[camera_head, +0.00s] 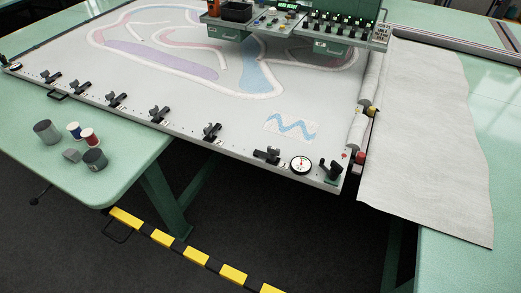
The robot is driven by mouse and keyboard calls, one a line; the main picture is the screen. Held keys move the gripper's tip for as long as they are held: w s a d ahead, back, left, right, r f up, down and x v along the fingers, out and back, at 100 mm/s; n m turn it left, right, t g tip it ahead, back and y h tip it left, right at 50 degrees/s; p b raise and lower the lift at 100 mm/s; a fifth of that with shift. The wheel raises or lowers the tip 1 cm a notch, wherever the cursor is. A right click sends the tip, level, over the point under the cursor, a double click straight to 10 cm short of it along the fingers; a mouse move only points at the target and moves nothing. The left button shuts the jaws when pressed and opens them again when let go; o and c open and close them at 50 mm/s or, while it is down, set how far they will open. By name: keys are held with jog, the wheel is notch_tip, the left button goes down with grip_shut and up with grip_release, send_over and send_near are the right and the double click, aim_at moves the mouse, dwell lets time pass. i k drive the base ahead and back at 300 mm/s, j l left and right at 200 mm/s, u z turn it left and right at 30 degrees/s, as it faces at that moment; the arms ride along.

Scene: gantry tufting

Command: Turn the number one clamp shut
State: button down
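A row of several black clamps runs along the near edge of the white framed cloth (225,105). One clamp (267,155) near the right end lies low and flat, just left of a round white dial. The neighbouring clamp (212,132) to its left looks raised, and more clamps (160,114) follow toward the far left. Small marks beside the clamps are too small to read, so I cannot tell which is number one. My gripper is not in view.
A round dial (301,165) and a dark green fitting (331,171) sit at the frame's right corner. Cups and thread spools (88,137) stand on the left green table. A yellow-black bar (195,255) crosses the floor below. A control gantry (300,22) spans the back.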

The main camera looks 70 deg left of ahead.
aim_at(272, 152)
jog(key=u, duration=2.6)
jog(key=i+j+u, duration=0.1)
jog(key=i+j, duration=0.4)
